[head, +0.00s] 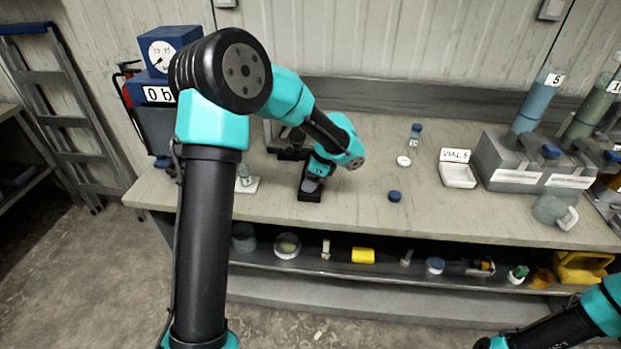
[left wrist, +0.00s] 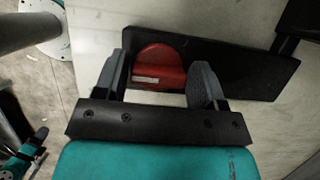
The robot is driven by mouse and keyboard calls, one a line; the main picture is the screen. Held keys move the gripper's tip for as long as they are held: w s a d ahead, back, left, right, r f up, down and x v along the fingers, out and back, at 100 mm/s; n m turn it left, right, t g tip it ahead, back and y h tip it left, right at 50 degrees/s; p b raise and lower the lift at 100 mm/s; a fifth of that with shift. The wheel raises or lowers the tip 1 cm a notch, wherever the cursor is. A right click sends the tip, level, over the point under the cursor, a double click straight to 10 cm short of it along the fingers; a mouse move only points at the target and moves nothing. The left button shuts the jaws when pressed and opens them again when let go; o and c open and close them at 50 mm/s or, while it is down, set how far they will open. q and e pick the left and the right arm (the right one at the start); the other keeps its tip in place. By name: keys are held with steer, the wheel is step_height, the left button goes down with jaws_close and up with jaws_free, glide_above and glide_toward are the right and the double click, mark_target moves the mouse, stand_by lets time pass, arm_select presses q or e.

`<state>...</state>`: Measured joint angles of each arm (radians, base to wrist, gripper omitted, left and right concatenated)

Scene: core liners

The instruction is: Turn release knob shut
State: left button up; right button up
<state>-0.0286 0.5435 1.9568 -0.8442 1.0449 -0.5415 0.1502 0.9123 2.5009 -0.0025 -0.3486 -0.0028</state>
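The red release knob (left wrist: 160,66), round-topped with a pale label strip, shows in the left wrist view in front of a black plate (left wrist: 245,66). My left gripper (left wrist: 162,82) has its two grey fingers apart, one on each side of the knob. I cannot tell whether they touch it. In the head view, my left gripper (head: 311,184) is low over the bench's left half, at a small black base (head: 310,195). The knob is hidden there by my wrist. My right gripper is out of view; only part of its arm shows at lower right.
The bench top (head: 365,205) is clear around several small items: a blue cap (head: 394,196), a white lid (head: 403,161) and a vial (head: 415,134). A white tray marked VIAL 5 (head: 459,176) and grey tube holders stand right. A blue gauge box (head: 162,50) stands at back left.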

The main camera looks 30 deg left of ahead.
arm_select(q)
steer(key=shift+o, duration=1.4)
steer(key=v, duration=1.7)
steer(key=shift+d, duration=0.2)
steer(key=shift+r, duration=0.15)
